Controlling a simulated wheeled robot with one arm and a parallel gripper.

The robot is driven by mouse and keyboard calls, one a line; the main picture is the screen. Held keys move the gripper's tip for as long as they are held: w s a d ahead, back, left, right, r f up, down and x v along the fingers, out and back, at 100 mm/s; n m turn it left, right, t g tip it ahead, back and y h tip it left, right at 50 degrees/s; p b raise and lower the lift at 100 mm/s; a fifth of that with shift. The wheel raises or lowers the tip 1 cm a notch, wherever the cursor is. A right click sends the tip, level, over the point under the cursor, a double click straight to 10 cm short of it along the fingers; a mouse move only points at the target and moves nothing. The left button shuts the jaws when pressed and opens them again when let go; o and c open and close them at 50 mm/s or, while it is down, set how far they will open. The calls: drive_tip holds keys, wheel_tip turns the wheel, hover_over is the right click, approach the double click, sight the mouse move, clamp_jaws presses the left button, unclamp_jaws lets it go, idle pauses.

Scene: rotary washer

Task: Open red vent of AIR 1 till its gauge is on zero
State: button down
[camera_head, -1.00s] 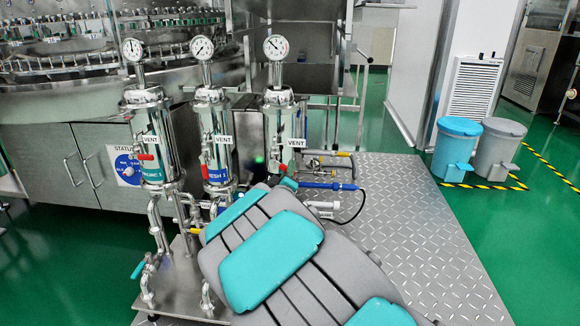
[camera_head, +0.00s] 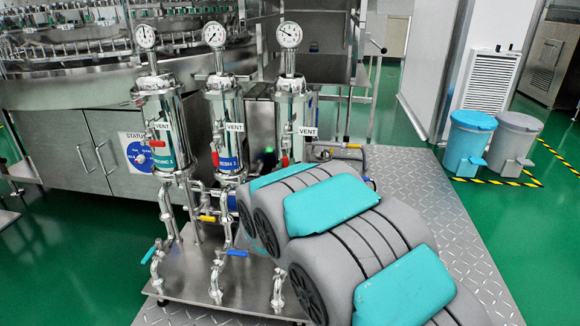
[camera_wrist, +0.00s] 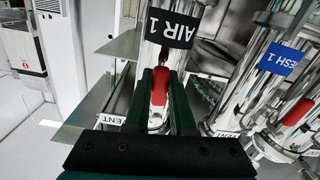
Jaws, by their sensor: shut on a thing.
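The AIR 1 cylinder is the right one of three steel cylinders (camera_head: 292,108); its black AIR 1 label (camera_wrist: 172,27) shows upside down in the wrist view. Its red vent handle (camera_head: 285,161) shows low on the front in the head view. In the wrist view, the red vent handle (camera_wrist: 159,86) sits between the two dark green fingers of my gripper (camera_wrist: 161,76), which is shut on it. The AIR 1 gauge (camera_head: 288,35) tops the cylinder; its needle appears to point to the upper left, but the exact reading is too small to tell. My arm hides the gripper in the head view.
The middle FRESH 1 cylinder (camera_head: 225,115) and the left cylinder (camera_head: 161,110) stand close beside AIR 1, each with a gauge and red vent handle. Valves with blue and yellow handles sit below. Two bins (camera_head: 468,142) stand far right.

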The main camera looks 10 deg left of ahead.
drive_tip(key=shift+a+f+m, duration=0.1)
drive_tip(key=shift+a+m, duration=0.2)
drive_tip(key=shift+m, duration=0.4)
drive_tip(key=c, duration=0.8)
unclamp_jaws()
drive_tip(key=shift+o, duration=0.2)
drive_tip(key=s, duration=0.7)
drive_tip(key=shift+s+a+p, duration=0.2)
drive_tip(key=shift+s+p, duration=0.2)
